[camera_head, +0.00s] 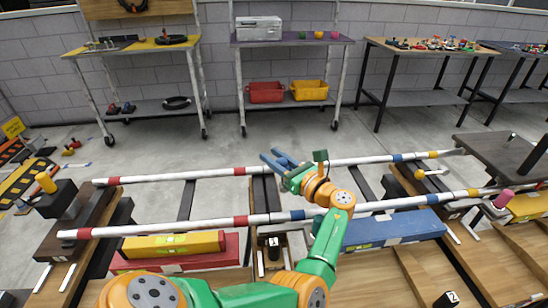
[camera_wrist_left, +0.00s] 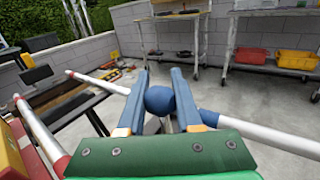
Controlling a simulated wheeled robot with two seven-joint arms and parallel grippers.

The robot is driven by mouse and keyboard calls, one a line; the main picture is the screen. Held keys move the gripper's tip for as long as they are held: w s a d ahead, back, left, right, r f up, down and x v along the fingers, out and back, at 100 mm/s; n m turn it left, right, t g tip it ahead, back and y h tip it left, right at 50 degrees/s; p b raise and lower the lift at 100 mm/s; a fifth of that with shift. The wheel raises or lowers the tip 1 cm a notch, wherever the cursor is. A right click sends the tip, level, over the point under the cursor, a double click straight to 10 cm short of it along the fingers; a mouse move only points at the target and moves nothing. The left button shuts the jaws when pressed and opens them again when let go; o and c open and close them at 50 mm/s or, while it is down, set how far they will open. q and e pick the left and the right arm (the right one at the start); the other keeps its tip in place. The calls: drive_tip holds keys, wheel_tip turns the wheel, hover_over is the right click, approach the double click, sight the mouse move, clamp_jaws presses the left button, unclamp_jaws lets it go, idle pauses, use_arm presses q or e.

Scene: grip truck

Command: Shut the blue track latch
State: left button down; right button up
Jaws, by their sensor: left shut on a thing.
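My left gripper (camera_head: 274,158) is at the far white rail (camera_head: 205,174), near the middle of its length. In the left wrist view its two blue fingers (camera_wrist_left: 161,75) stand on either side of a round blue knob, which I take to be the blue track latch (camera_wrist_left: 160,99). The fingers are shut on it. A blue band (camera_wrist_left: 208,117) on the white rail lies just right of the fingers. In the head view the gripper hides the knob. Whether the latch is shut cannot be told. My right gripper is not in view.
The near white rail (camera_head: 190,230) runs parallel, under my left forearm. A yellow case (camera_head: 174,244), a red case (camera_head: 226,252) and a long blue case (camera_head: 392,228) lie by it. Shelves and tables stand at the back, with clear floor (camera_head: 190,145) before them.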

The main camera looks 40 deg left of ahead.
use_arm(q)
drive_tip(key=shift+r, duration=0.1)
drive_tip(key=shift+s+a+p, duration=0.1)
drive_tip(key=shift+p, duration=0.35)
drive_tip(key=s+a+n+h+p, duration=0.1)
drive_tip(key=p, duration=0.2)
drive_tip(key=s+f+n+h+p, duration=0.1)
drive_tip(key=n+p, duration=0.1)
drive_tip(key=p, duration=0.1)
drive_tip(key=shift+s+a, duration=0.1)
drive_tip(key=shift+a, duration=0.25)
drive_tip(key=p, duration=0.1)
drive_tip(key=s+f+n+h+p, duration=0.1)
drive_tip(key=shift+a+f+n+t+h+p, duration=0.2)
drive_tip(key=shift+a+n+t+h+p, duration=0.1)
drive_tip(key=shift+a, duration=0.1)
drive_tip(key=shift+s+a+f+p, duration=0.1)
drive_tip(key=shift+s+f+p, duration=0.05)
drive_tip(key=shift+f+p, duration=0.25)
drive_tip(key=c, duration=0.6)
unclamp_jaws()
